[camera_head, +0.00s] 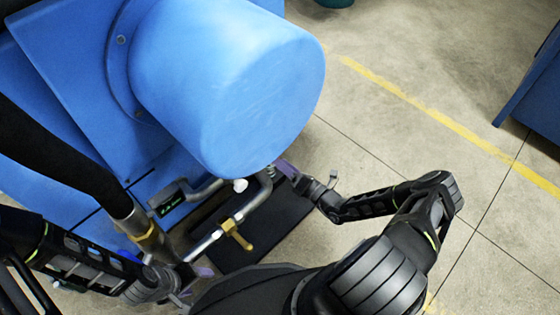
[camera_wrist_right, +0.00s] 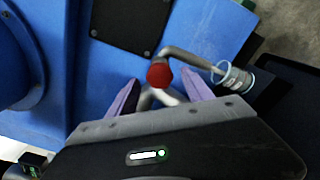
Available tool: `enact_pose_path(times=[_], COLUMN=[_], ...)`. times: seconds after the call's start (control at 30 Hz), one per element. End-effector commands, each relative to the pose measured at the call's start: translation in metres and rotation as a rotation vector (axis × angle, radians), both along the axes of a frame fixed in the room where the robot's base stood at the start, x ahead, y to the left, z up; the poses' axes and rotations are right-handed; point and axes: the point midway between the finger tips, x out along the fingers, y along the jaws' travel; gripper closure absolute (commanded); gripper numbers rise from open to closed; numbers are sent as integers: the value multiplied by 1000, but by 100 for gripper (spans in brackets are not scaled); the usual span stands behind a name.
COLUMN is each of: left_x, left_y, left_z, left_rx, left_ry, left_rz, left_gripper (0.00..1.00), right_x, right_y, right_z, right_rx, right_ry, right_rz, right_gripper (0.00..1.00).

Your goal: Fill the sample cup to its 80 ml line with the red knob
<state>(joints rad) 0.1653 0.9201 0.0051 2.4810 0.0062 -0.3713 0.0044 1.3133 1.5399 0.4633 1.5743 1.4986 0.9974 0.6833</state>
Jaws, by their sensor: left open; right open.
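The red knob (camera_wrist_right: 160,74) shows in the right wrist view on a grey pipe. My right gripper (camera_wrist_right: 161,92) is open, with one purple finger on each side of the knob; I cannot tell whether they touch it. A clear cup (camera_wrist_right: 236,79) with thin marks, likely the sample cup, is at the pipe's outlet, right of the knob. Its fill level is too small to read. In the head view my right gripper (camera_head: 284,170) is beside the blue machine's drum, and I cannot make out the knob or cup. My left gripper (camera_head: 195,283) is open at the lower left, partly hidden.
The blue machine (camera_head: 225,90) fills the upper left. Pipes with a brass valve handle (camera_head: 238,236) run below the drum, over a dark mat (camera_head: 270,232). Open floor with a yellow line (camera_head: 430,108) lies right.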

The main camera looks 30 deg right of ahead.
Motion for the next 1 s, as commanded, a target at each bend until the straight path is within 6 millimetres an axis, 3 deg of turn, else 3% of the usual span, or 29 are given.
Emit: enact_pose_path(times=[0.33, 0.77, 0.87, 0.97, 1.0], left_x=[-3, -3, -3, -3, -4], left_y=[0, 0, 0, -1, -1], left_z=[15, 16, 18, 22, 25], left_rx=[-2, -2, -2, -3, -4], left_ry=[7, 7, 7, 8, 9], left_rz=[-4, -5, -5, -6, -7], left_gripper=[37, 37, 37, 37, 37], right_x=[-52, -61, -60, -61, -63], right_y=[-19, -21, -12, 15, 32], right_z=[1, 0, 2, 7, 10], right_rx=[0, 0, -11, -51, -79], right_ry=[2, 1, 4, 13, 17], right_rz=[-3, 2, 28, 115, 174], right_gripper=[41, 41, 41, 41, 41])
